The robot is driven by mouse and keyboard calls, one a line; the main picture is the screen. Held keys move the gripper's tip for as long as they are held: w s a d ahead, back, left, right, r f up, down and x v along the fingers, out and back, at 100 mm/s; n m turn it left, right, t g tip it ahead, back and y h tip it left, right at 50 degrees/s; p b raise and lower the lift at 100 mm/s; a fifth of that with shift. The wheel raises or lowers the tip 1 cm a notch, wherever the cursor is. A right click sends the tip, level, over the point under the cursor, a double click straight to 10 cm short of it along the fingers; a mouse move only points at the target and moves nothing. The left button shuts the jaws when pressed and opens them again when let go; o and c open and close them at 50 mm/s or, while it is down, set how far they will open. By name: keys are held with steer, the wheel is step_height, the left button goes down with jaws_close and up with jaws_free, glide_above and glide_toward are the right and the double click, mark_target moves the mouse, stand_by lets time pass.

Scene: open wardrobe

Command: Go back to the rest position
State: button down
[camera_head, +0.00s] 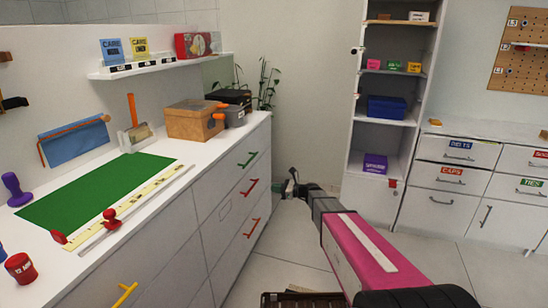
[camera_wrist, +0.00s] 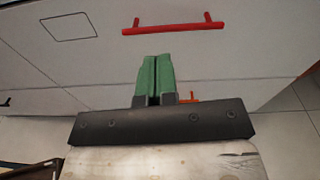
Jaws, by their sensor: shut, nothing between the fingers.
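My gripper (camera_head: 291,186) is at the end of my pink and grey arm, in front of the drawer fronts in the head view. In the wrist view its two green fingers (camera_wrist: 157,76) are pressed together with nothing between them. They point toward a white drawer front with a red handle (camera_wrist: 172,28). The fingertips appear just below that handle; whether they touch the front cannot be told.
A white drawer counter (camera_head: 215,205) with green, red and yellow handles runs along the left. An open tall wardrobe (camera_head: 353,150) stands at the back. Labelled drawers (camera_head: 455,178) are at right. A dark crate (camera_head: 300,298) lies on the floor. Open floor lies between.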

steer(key=s+d+f+n+g+h, duration=0.2)
steer(key=s+d+n+h, duration=0.3)
steer(key=s, duration=0.4)
steer(key=s+d+f+n+g+h, duration=0.2)
steer(key=s+n+h, duration=0.1)
steer(key=s+n, duration=0.4)
steer(key=s+d+n+h, duration=0.8)
steer(key=s+d, duration=0.5)
steer(key=shift+s+r+g+h, duration=0.2)
steer(key=shift+g+h, duration=0.1)
steer(key=shift+g, duration=0.1)
